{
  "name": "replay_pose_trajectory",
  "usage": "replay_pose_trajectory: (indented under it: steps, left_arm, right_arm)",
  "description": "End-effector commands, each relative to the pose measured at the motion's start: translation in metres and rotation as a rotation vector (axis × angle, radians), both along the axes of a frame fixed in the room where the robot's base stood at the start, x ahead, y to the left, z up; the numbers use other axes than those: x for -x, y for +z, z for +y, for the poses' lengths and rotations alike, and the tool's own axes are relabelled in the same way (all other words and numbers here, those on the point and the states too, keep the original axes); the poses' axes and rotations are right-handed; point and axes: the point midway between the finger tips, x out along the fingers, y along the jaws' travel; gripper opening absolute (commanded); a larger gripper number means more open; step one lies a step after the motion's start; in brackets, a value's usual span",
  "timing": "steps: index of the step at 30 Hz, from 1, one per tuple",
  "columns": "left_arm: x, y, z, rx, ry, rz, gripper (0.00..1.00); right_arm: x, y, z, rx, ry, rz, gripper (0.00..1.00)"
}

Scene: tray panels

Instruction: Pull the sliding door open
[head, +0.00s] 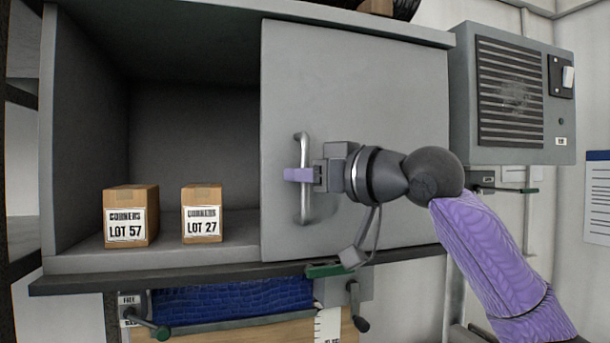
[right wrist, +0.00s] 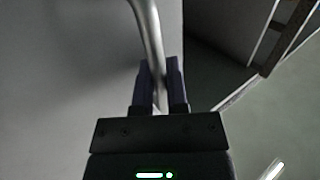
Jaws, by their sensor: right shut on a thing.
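A grey cabinet has a flat grey sliding door (head: 355,75) covering its right part in the head view. The left part of the cabinet stands open. A curved metal handle (head: 304,205) is fixed upright near the door's left edge. My right gripper (head: 298,175) is shut on this handle, its purple fingers across the bar. In the right wrist view the handle (right wrist: 147,30) passes between the two dark fingers of the gripper (right wrist: 160,85). My left gripper is not in view.
Two cardboard boxes, LOT 57 (head: 131,216) and LOT 27 (head: 202,214), stand on the cabinet floor in the open left part. A grey vented unit (head: 510,95) hangs at the right. Blue material (head: 235,298) and clamps are below.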

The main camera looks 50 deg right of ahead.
Motion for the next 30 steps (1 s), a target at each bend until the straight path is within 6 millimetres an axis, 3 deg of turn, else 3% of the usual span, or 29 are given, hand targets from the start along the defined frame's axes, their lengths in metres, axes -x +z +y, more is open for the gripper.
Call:
replay_pose_trajectory:
  steps: [6,7,8,16,23,27,30]
  left_arm:
    - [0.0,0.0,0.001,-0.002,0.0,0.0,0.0]
    - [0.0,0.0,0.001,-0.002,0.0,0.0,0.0]
    - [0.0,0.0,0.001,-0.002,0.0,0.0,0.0]
    - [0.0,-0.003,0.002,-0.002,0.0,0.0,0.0]
    - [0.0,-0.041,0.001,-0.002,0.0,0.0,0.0]
    - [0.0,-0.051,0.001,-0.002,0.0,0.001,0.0]
    - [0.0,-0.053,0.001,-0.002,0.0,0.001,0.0]
  right_arm:
    - [0.001,0.001,0.0,0.001,0.0,-0.004,0.0]
    - [0.001,0.002,0.0,0.001,0.0,-0.004,0.21]
    - [0.001,0.001,0.0,0.001,0.0,-0.004,0.28]
    - [0.003,0.0,0.0,0.0,-0.001,-0.003,0.28]
    - [0.055,-0.006,-0.002,0.002,-0.002,-0.008,0.28]
    - [0.085,-0.002,-0.003,0.0,-0.002,-0.006,0.28]
    - [0.097,0.0,-0.003,0.001,-0.002,-0.006,0.28]
